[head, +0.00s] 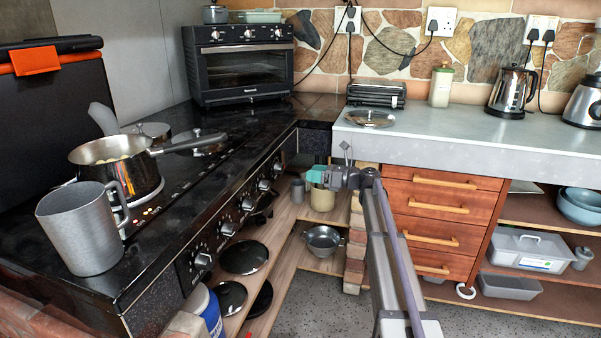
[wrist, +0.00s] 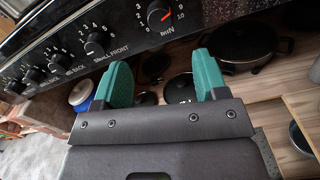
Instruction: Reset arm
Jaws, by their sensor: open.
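My gripper (wrist: 163,85) shows in the wrist view with two green fingers spread apart and nothing between them. In the head view my gripper (head: 317,175) is at the end of my arm, in front of the stove and above the low shelf. The fingers point toward the stove's lower front, just below its row of knobs. My arm reaches up from the bottom of the head view, and its links hide part of the drawers' left side.
The stove's knob panel (head: 222,228) is close to my gripper. Black pans (head: 244,257) and a metal pot (head: 322,240) lie on the wooden shelf below. A grey mug (head: 80,230) and a saucepan (head: 115,166) stand on the stove. A drawer unit (head: 440,215) is at right.

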